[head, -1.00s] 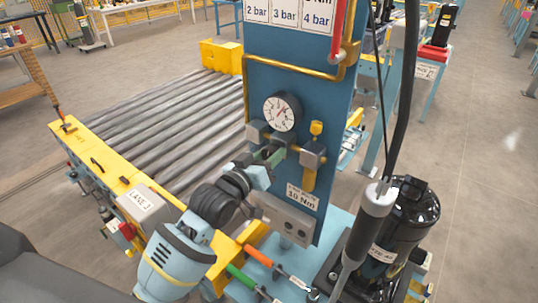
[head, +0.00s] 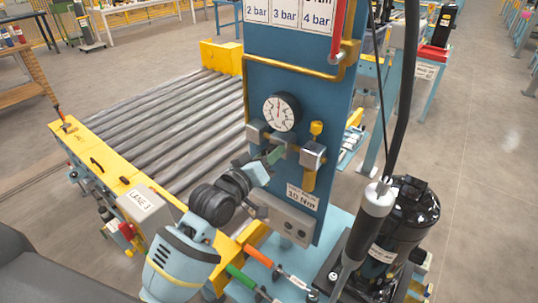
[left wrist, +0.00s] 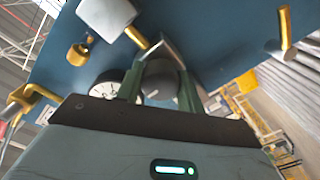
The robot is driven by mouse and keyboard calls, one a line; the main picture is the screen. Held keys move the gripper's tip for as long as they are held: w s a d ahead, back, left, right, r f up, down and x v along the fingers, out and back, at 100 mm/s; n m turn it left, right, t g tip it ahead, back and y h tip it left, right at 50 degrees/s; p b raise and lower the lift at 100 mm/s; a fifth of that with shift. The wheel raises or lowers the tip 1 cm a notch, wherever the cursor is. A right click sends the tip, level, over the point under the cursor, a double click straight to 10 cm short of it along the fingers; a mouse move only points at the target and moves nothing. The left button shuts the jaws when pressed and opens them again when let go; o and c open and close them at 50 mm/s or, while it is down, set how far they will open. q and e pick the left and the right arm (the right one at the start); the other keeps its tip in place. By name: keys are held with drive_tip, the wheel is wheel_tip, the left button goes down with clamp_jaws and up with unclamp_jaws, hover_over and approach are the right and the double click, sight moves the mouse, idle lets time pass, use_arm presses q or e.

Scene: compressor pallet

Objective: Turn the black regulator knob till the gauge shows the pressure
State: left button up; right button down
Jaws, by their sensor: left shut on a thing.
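The round white-faced pressure gauge (head: 282,111) is on the blue panel (head: 320,100) in the head view, its dark needle pointing nearly straight up; the scale is too small to read. My left gripper (head: 272,156) is just below the gauge, shut on the regulator knob. The fingers mostly hide the knob in the head view. In the left wrist view the dark knob (left wrist: 159,82) sits between the two green fingers, with part of the gauge (left wrist: 106,86) beside them. My right gripper is not in view.
A metal block (head: 312,155) with yellow fittings is close right of the gripper. A grey box (head: 286,218) is below. A black cable and hanging tool (head: 370,212) stand before a black compressor tank (head: 410,215). A roller conveyor (head: 185,125) lies left.

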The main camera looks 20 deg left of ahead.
use_arm(q)
drive_tip(key=o, duration=1)
drive_tip(key=shift+s, duration=0.1)
drive_tip(key=shift+b+v, duration=0.3)
drive_tip(key=shift+v, duration=3.55)
drive_tip(key=s+f+m+g+y, duration=0.15)
drive_tip(key=s+f, duration=0.25)
drive_tip(key=f, duration=0.8)
drive_tip(key=s+f+m+g, duration=0.1)
drive_tip(key=s+f+g, duration=0.1)
drive_tip(key=s+f, duration=0.5)
drive_tip(key=s+a+f+m+g+y, duration=0.1)
drive_tip(key=s+f+g, duration=0.1)
drive_tip(key=s+f, duration=0.5)
drive_tip(key=s+a+f+m+g+y, duration=0.1)
drive_tip(key=s+f+m+g, duration=0.1)
drive_tip(key=s+f, duration=0.6)
drive_tip(key=shift+s, duration=0.1)
